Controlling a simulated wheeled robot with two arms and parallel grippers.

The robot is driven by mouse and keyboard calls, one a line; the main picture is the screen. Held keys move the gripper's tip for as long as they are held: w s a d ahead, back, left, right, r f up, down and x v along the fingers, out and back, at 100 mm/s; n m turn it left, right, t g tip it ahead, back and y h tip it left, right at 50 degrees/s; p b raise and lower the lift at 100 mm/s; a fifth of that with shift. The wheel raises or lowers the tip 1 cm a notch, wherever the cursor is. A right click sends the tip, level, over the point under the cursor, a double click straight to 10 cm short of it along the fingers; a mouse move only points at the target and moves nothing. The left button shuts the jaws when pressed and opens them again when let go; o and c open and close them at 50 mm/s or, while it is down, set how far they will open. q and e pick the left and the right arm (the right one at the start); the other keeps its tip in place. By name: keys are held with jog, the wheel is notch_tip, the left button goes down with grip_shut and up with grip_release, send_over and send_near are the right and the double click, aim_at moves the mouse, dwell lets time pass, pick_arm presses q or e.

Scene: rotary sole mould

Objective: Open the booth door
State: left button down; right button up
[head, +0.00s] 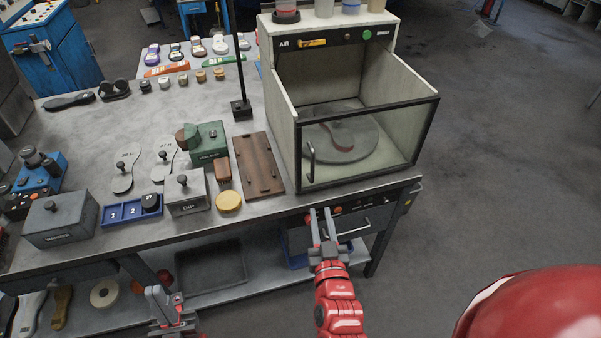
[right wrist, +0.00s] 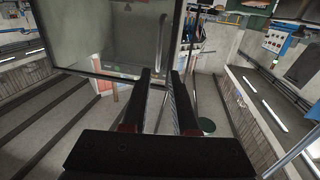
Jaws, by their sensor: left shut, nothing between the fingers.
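The booth (head: 283,105) is a cream box at the back right of the bench. Its glass door with a dark frame (head: 421,135) stands shut across the front; it also shows in the right wrist view (right wrist: 100,30). A vertical bar handle (head: 310,162) sits near the door's left edge. In the right wrist view the handle (right wrist: 161,42) appears just beyond the fingertips. My right gripper (head: 322,212) is open and empty, below and in front of the handle, apart from it. My left gripper (head: 164,298) is shut and empty, low before the bench.
A turntable (head: 345,138) with a dark red sole is visible through the glass. A brown wooden board (head: 258,165), a green block and grey moulds lie left of the booth. A drawer handle (head: 354,228) is under the bench top near my right gripper. Floor to the right is clear.

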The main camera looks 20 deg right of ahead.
jog(key=b, duration=0.3)
send_near(313, 169)
jog(key=w, duration=0.3)
jog(key=w+d, duration=0.1)
jog(key=w, duration=0.2)
jog(key=w+p, duration=0.1)
jog(key=w, duration=0.2)
jog(key=shift+w+d, duration=0.35)
jog(key=shift+w, duration=0.4)
grip_shut()
